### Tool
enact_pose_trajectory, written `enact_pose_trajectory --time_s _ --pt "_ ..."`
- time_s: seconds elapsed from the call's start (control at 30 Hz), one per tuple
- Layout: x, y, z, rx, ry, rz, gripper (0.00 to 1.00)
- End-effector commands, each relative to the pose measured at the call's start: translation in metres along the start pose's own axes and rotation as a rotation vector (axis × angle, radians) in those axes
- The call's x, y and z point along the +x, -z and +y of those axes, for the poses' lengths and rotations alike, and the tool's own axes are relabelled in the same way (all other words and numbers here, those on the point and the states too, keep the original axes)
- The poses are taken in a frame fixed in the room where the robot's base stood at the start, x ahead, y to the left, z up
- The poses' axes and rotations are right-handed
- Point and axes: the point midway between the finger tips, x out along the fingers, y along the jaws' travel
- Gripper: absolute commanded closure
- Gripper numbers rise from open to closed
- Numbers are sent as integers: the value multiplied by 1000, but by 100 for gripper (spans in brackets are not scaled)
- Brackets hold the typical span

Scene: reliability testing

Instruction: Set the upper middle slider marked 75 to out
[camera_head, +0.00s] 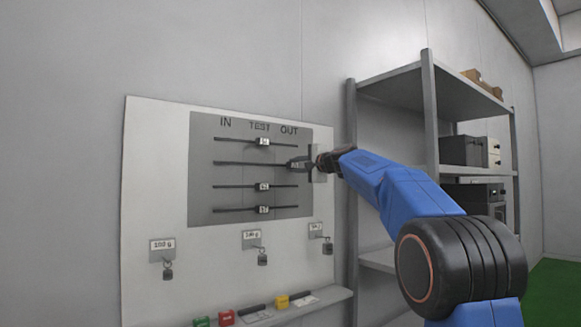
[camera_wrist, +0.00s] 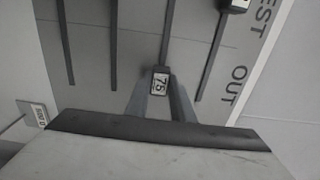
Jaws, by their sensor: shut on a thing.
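The slider marked 75 (camera_wrist: 160,80) sits on its rail in the wrist view, between my two fingers. My gripper (camera_wrist: 160,93) is shut on it. In the head view my gripper (camera_head: 300,163) is at the right part of the second rail from the top, below the OUT label (camera_head: 289,130). The slider there is mostly hidden by the fingers. The grey panel (camera_head: 203,150) carries the rails and the labels IN, TEST and OUT.
The top slider (camera_head: 263,142) and the two lower sliders (camera_head: 262,187) (camera_head: 263,209) stand below TEST. A metal shelf (camera_head: 432,110) stands close on the right.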

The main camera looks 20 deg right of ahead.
Motion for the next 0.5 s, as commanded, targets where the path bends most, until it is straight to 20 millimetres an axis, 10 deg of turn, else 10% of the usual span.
enact_pose_trajectory --time_s 0.2,0.23,0.3,0.5 --pt "0 3 0 0 1 6 100" --pt "0 3 0 0 1 7 74" --pt "0 3 0 0 1 6 59" --pt "0 2 0 0 1 5 59"
